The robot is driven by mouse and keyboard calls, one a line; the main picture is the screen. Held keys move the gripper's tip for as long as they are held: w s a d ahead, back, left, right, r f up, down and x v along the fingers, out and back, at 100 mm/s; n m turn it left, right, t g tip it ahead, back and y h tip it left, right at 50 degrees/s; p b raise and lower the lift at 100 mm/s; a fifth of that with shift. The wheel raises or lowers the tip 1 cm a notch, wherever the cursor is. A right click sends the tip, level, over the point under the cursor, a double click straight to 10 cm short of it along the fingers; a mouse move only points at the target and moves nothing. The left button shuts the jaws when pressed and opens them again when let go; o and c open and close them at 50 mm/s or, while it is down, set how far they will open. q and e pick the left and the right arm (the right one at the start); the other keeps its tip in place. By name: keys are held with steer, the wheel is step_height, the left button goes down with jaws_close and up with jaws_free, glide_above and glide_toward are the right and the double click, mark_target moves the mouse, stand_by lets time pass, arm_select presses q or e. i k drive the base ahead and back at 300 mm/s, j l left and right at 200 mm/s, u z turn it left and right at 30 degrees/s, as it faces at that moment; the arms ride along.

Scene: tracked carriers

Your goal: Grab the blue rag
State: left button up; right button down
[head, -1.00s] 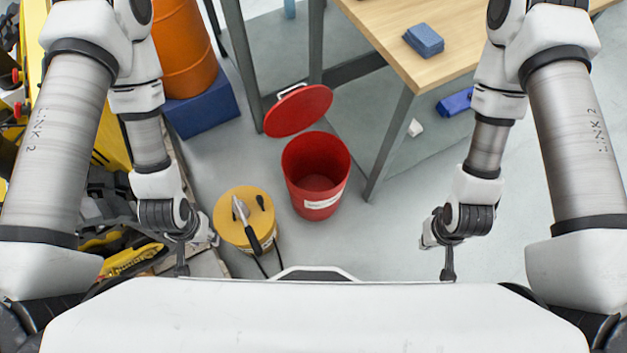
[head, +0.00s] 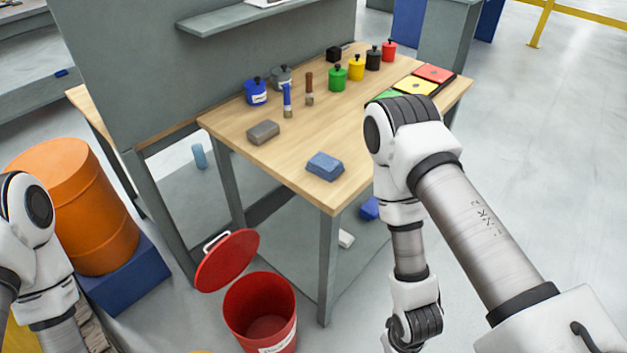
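The blue rag (head: 325,166) is a folded, block-like blue cloth. It lies on the wooden table top (head: 290,160) near the front corner. My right arm hangs down to the right of it, in front of the table, with its wrist at the bottom edge of the head view. The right gripper itself is below the picture. Only the upper part of my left arm shows at the lower left, and the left gripper is out of view. Neither arm touches the rag.
A grey-brown block (head: 263,132), brushes (head: 287,101) and several coloured pots (head: 356,68) stand farther back on the table. A red bin (head: 260,312) with its open lid (head: 227,260) stands in front. An orange barrel (head: 75,205) stands left. Floor to the right is clear.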

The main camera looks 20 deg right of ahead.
mark_target(324, 166)
steer(key=l+u, duration=0.25)
steer(key=l, duration=1.55)
steer(key=i, duration=0.05)
